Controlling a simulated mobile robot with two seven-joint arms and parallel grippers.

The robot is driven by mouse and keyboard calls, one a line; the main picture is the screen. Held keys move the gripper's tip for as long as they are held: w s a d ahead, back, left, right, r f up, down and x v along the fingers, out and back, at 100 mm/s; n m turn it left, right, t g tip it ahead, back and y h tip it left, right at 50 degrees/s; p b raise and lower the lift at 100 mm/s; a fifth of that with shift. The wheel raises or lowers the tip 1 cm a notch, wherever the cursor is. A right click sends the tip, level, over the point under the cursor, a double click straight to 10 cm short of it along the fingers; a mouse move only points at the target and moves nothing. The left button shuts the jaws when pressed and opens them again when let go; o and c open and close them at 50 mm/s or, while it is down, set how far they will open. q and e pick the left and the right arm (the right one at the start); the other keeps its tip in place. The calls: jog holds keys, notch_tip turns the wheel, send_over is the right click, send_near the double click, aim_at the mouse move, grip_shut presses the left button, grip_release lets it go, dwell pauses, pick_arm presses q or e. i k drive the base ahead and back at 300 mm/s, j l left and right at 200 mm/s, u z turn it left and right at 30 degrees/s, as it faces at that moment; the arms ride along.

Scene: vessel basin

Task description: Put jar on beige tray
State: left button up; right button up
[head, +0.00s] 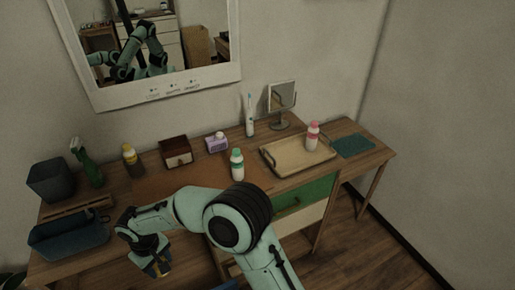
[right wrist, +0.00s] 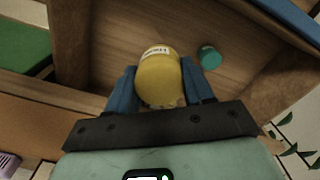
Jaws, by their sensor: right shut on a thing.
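A yellow jar (right wrist: 160,78) with a white label sits between the fingers of my right gripper (right wrist: 160,90) in the right wrist view. The gripper is shut on it. In the head view my right gripper (head: 154,258) is at the front left of the desk, low in the picture, and the jar is mostly hidden there. The beige tray (head: 288,165) lies on the right part of the desk, well to the right of the gripper. My left gripper is not in view.
A green-capped bottle (head: 237,164) stands left of the tray. A purple box (head: 217,142), a wooden box (head: 176,151) and a yellow bottle (head: 132,160) stand along the back. A mirror (head: 281,99) stands behind the tray. In the right wrist view a teal round thing (right wrist: 210,57) lies beyond the jar.

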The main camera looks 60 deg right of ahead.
aim_at(283, 158)
jog(key=k+l, duration=0.15)
jog(key=l, duration=0.2)
jog(key=k+l, duration=0.15)
jog(key=l, duration=0.2)
jog(key=k+l, duration=0.15)
jog(key=l, duration=0.2)
jog(key=k+l, duration=0.15)
jog(key=l, duration=0.25)
jog(key=k+l, duration=0.15)
jog(key=l, duration=0.2)
jog(key=k+l, duration=0.15)
jog(key=l, duration=0.2)
jog(key=k+l, duration=0.15)
jog(key=l, duration=0.2)
